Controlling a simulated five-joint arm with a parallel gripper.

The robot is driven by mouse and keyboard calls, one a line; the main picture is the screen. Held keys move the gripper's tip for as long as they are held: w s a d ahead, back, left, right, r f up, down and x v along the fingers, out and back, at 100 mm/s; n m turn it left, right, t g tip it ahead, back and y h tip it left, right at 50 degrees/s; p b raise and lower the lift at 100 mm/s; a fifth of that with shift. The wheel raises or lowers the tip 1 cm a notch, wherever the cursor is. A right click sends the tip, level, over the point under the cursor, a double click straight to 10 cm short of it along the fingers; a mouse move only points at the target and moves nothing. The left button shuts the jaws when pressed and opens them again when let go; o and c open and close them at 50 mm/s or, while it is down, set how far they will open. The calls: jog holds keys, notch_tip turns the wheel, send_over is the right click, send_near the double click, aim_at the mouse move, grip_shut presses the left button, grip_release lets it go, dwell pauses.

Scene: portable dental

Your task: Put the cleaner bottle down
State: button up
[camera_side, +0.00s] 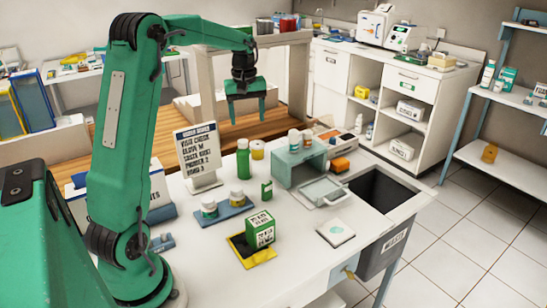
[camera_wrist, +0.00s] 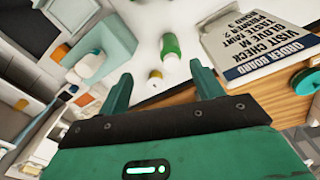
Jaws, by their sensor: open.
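I cannot read a label that says which one is the cleaner bottle. My gripper (camera_side: 246,112) is open and empty, raised above and behind these two, near the table's far edge. In the wrist view nothing is between the fingers of my gripper (camera_wrist: 163,84).
The order board (camera_side: 197,147) stands left of the bottle. A blue tray (camera_side: 222,212) with two jars, a green box (camera_side: 260,229) on a yellow mat, and a teal shelf (camera_side: 297,160) stand nearby. A dark waste bin (camera_side: 376,191) is at the right. The front-left tabletop is clear.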

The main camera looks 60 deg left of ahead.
jog(key=s+d+r+m+t, duration=0.1)
jog(key=s+d+r+m, duration=0.25)
jog(key=d, duration=0.55)
jog(key=s+d+m+t, duration=0.4)
jog(key=s+d+m, duration=0.6)
jog(key=s+d, duration=0.5)
jog(key=shift+s+d+f, duration=0.2)
jog(key=shift+d+f, duration=0.2)
jog(key=shift+d, duration=0.8)
